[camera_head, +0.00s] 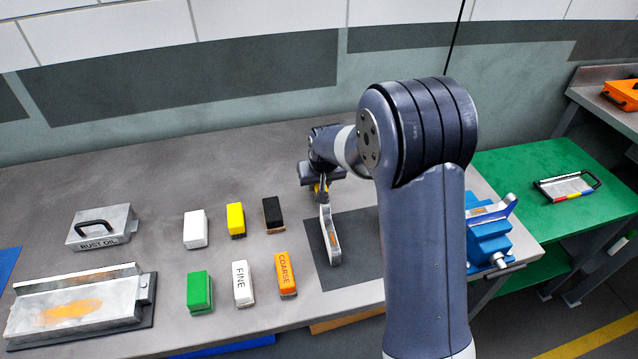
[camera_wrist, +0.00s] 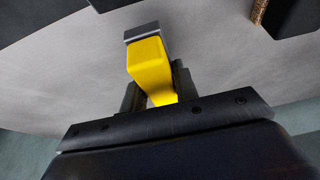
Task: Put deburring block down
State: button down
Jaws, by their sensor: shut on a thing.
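My gripper (camera_wrist: 158,88) is shut on a yellow block (camera_wrist: 150,62) with a grey strip along its far end. In the head view my gripper (camera_head: 321,190) is at the upper end of the dark mat, and only a small yellow patch of the held block (camera_head: 320,188) shows. No lettering is readable on it, so I cannot confirm from a label that it is the deburring block. Part of the block is hidden between the fingers. I cannot tell whether it touches the table.
A long pale part (camera_head: 331,240) lies on the dark mat (camera_head: 352,262) just below my gripper. To the left stand several blocks: black (camera_head: 272,213), another yellow (camera_head: 236,220), white (camera_head: 195,229), green (camera_head: 199,292), FINE (camera_head: 243,284), COARSE (camera_head: 286,274). A blue vise (camera_head: 489,240) is right. Bare table lies behind the blocks.

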jog(key=shift+f, duration=0.3)
jog(key=shift+f, duration=0.1)
jog(key=shift+f+b, duration=0.55)
jog(key=shift+b, duration=0.05)
jog(key=c, duration=1.1)
grip_release()
jog(key=shift+r+p, duration=0.15)
jog(key=shift+p, duration=0.2)
jog(key=shift+r+p, duration=0.35)
jog(key=shift+p, duration=0.1)
jog(key=a+b+v, duration=0.1)
jog(key=b+v, duration=0.1)
jog(key=v, duration=0.8)
jog(key=shift+s+d+r+b, duration=0.2)
jog(key=shift+s+d+b, duration=0.1)
jog(key=shift+s+d, duration=0.2)
